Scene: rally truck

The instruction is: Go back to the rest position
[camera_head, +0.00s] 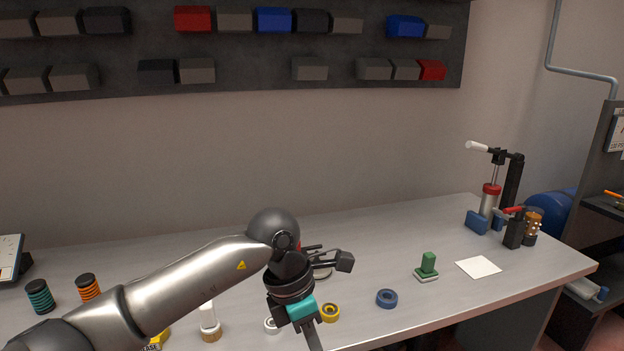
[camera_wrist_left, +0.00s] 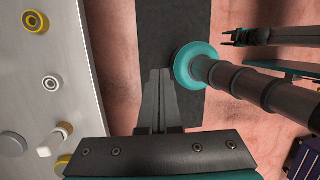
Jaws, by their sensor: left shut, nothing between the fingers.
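My left gripper (camera_head: 315,340) hangs downward at the lower middle of the head view, in front of the workbench (camera_head: 440,260). Its fingertips run out of the bottom of that picture. In the left wrist view my left gripper (camera_wrist_left: 158,75) is shut with nothing between its fingers. It points over a dark strip on the floor, beside the bench edge. A dark forked end (camera_wrist_left: 230,38), which looks like my right gripper, shows at the top right of the left wrist view. It is too small to tell how far its fingers are apart.
A blue ring (camera_head: 387,298), a yellow ring (camera_head: 330,313), a green stamp-like piece (camera_head: 427,266) and a white card (camera_head: 478,267) lie on the bench. Ribbed cylinders (camera_head: 88,288) stand at left. A lever press (camera_head: 490,195) stands back right. The bench's back middle is clear.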

